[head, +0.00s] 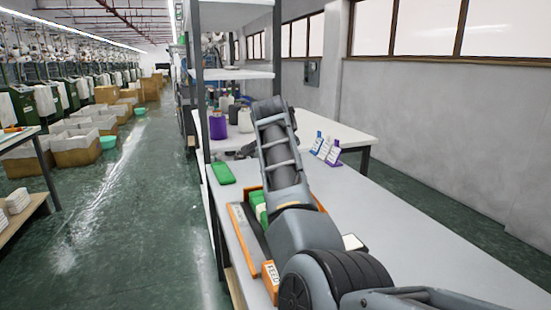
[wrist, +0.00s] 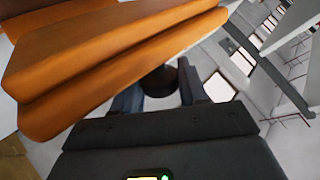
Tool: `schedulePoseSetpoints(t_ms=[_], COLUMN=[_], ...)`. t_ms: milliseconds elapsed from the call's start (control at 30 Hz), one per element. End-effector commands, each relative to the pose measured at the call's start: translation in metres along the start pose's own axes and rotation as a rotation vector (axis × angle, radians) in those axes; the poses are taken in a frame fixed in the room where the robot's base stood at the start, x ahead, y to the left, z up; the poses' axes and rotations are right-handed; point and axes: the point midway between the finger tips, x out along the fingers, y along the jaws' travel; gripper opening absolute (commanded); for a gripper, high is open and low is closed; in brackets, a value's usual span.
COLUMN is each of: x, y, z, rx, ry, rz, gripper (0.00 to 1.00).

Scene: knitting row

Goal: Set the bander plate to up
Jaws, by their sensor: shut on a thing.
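In the wrist view, the two dark fingers of my gripper (wrist: 162,92) stand on either side of a dark rounded knob-like part (wrist: 160,80), and they are shut on it. A large orange body (wrist: 110,55) with stepped edges fills the upper left, close to the fingers. In the head view, an orange-edged unit (head: 236,218) lies on the grey table, partly hidden by my arm. An orange block marked FEED (head: 270,274) is at its near end. My gripper is hidden behind my arm there. I cannot tell which part is the bander plate or its setting.
The grey table (head: 400,230) is clear on the right. A green item (head: 223,173) lies at its left edge. Small blue and purple labelled stands (head: 325,148) and a purple container (head: 218,126) are farther back. A shelf post (head: 198,90) rises at the left.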

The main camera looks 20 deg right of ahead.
Motion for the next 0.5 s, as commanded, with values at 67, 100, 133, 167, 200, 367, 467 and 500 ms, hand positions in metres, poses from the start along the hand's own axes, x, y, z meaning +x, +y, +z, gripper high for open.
schedulePoseSetpoints(t_ms=[67, 100, 133, 167, 200, 367, 467, 500], x=[0.002, 0.004, 0.005, 0.007, 0.009, 0.020, 0.029, 0.032], y=[-0.002, -0.001, 0.000, 0.002, 0.004, 0.015, 0.024, 0.027], z=[-0.019, -0.026, -0.031, -0.036, -0.043, -0.069, -0.082, -0.087], rx=[0.059, 0.086, 0.106, 0.126, 0.153, 0.261, 0.327, 0.353], ry=[-0.052, -0.078, -0.098, -0.118, -0.145, -0.252, -0.320, -0.345], rz=[-0.002, -0.002, -0.002, -0.002, -0.001, -0.002, -0.002, -0.003], gripper=[0.00, 0.00, 0.00, 0.00, 0.00, 0.00, 0.00, 0.00])
